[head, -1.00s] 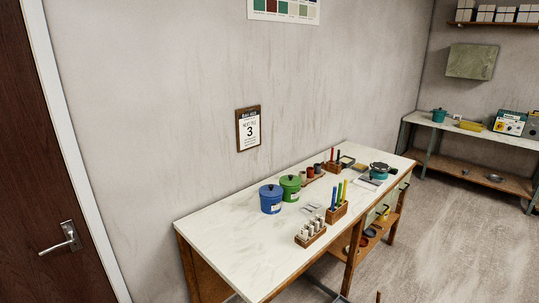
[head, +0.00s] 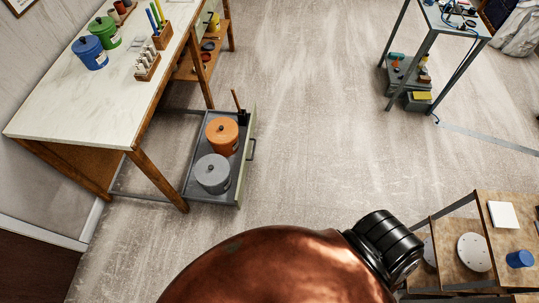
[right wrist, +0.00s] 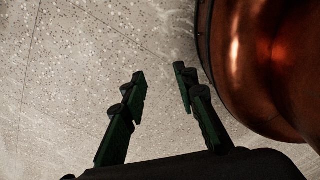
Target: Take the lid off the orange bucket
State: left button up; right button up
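The orange bucket (head: 222,139) stands in an open drawer (head: 247,160) low beside the workbench, with its lid on and a dark knob on top. A grey lidded bucket (head: 212,172) stands in front of it in the same drawer. My right gripper (right wrist: 160,80) shows in the right wrist view with its two green-black fingers apart and nothing between them. My left gripper is in neither current view.
The workbench (head: 65,107) at left carries a blue bucket (head: 90,52), a green bucket (head: 104,31) and a wooden rack (head: 147,68). Shelving (head: 458,232) stands at lower right and a metal table (head: 440,35) at upper right. The floor between is clear.

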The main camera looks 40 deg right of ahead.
aim_at(220, 130)
jog(key=z, duration=0.4)
jog(key=k, duration=0.95)
jog(key=z, duration=1.1)
jog(key=i, duration=1.35)
jog(key=u, duration=0.7)
jog(key=i, duration=0.4)
jog(key=u, duration=0.4)
